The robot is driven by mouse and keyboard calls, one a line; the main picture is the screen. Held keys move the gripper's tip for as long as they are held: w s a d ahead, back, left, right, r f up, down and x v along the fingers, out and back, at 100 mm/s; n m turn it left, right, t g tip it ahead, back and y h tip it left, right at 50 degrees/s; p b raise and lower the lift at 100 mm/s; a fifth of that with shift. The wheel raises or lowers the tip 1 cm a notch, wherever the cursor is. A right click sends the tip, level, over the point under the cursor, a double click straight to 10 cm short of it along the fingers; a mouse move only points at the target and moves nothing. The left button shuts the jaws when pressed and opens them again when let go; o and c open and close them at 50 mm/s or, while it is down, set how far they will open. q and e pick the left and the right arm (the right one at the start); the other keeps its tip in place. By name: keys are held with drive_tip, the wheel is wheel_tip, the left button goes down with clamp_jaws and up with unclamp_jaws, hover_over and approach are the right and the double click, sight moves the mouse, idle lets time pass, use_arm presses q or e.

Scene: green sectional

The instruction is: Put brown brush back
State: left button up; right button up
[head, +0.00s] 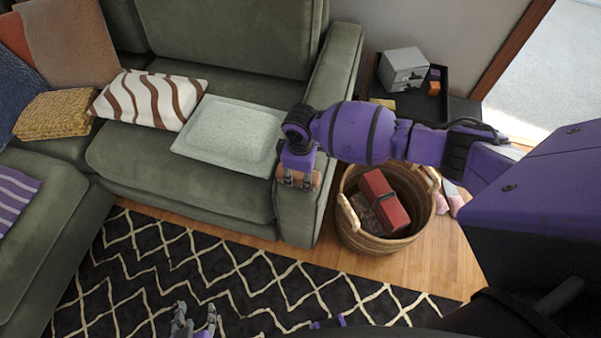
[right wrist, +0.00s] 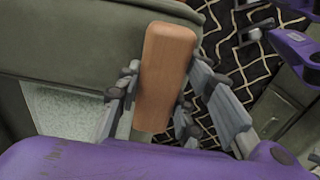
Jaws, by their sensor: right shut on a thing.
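The brown brush (right wrist: 166,75) shows in the right wrist view as a smooth, rounded wooden block between the fingers of my right gripper (right wrist: 160,104). In the head view the right gripper (head: 299,182) points down at the sofa's right armrest, shut on the brush (head: 318,180), which shows only in part behind the fingers. Whether the brush touches the armrest I cannot tell. My left gripper (head: 196,322) is low at the bottom edge of the head view, its fingers apart and empty, over the rug.
A woven basket (head: 350,238) holding a red item (head: 383,197) stands right of the armrest (head: 297,222). Behind it, a dark side table (head: 463,108) carries a grey box (head: 404,69) and small blocks. A pale green cushion (head: 226,136) lies on the green sofa. The patterned rug (head: 160,262) looks clear.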

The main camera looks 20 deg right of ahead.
drive_tip(key=o, duration=1.2)
drive_tip(key=shift+r, duration=0.35)
wheel_tip(320, 180, up, 11)
drive_tip(key=p, duration=0.2)
drive_tip(key=s+a+f+m+t+y, duration=0.45)
drive_tip(key=s+a+f, duration=0.45)
drive_tip(key=s+f, duration=0.25)
drive_tip(key=s+d+m+t+h, duration=0.3)
drive_tip(key=s+d+m, duration=0.3)
drive_tip(key=s+d, duration=0.8)
drive_tip(key=shift+s+d+t+h, duration=0.3)
drive_tip(key=shift+s+h, duration=0.35)
drive_tip(key=shift+s, duration=0.45)
